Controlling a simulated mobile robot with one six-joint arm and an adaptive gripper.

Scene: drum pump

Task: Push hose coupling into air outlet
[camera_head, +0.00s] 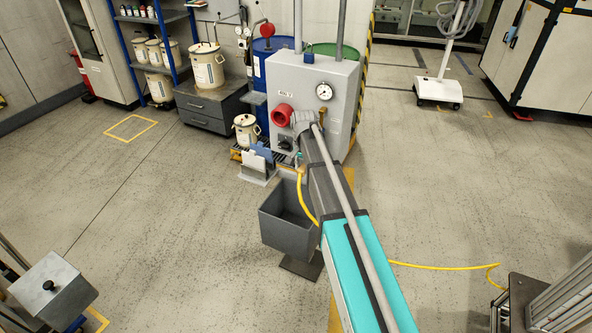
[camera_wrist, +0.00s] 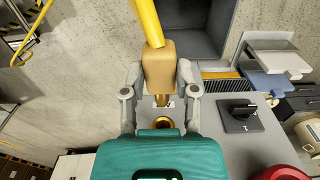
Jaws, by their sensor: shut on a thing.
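In the wrist view my gripper (camera_wrist: 160,72) is shut on the tan hose coupling (camera_wrist: 160,62), with one grey finger on each side. The yellow hose (camera_wrist: 145,20) runs from the coupling's far end. The coupling's narrow brass tip (camera_wrist: 162,100) points toward the round brass air outlet (camera_wrist: 165,124) on the grey panel (camera_wrist: 222,145). The tip appears apart from the outlet, with a small gap between them; part of the outlet is hidden by my gripper body. In the head view my arm covers the outlet and most of my gripper.
The grey cabinet (camera_head: 342,88) carries a red button (camera_head: 282,115), a gauge (camera_head: 324,92) and a black rotary switch (camera_wrist: 240,115) beside the outlet. A grey open bin (camera_head: 288,237) stands below. The yellow hose trails across the floor (camera_head: 440,266).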

